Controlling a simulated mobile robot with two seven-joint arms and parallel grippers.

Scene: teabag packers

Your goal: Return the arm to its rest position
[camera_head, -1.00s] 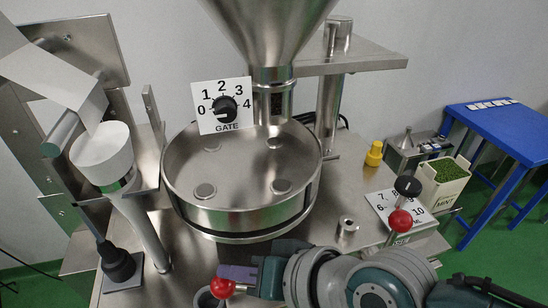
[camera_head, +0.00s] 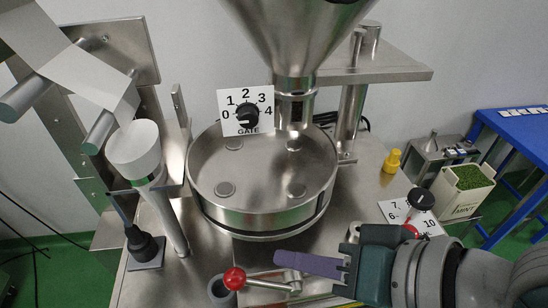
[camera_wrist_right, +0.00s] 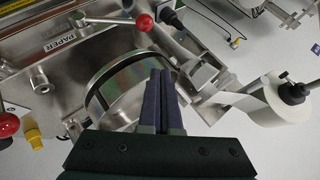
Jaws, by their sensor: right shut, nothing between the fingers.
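My right gripper (camera_head: 280,259) has purple fingers, shut with nothing between them. In the head view it is in front of the round steel pan (camera_head: 262,220), with its arm coming in from the lower right. In the right wrist view its closed fingers (camera_wrist_right: 160,74) overlap the picture of the steel drum-like part. A lever with a red ball knob (camera_head: 234,279) stands below and left of the fingertips, apart from them in the picture. The knob also shows in the right wrist view (camera_wrist_right: 144,22). My left gripper is not in view.
A steel hopper (camera_head: 295,35) and the gate dial (camera_head: 247,114) rise above the pan. A white funnel (camera_head: 134,150) stands left. Right are a yellow cap (camera_head: 393,160), a black-knobbed dial (camera_head: 420,199), a mint box (camera_head: 462,188) and a blue table (camera_head: 515,126).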

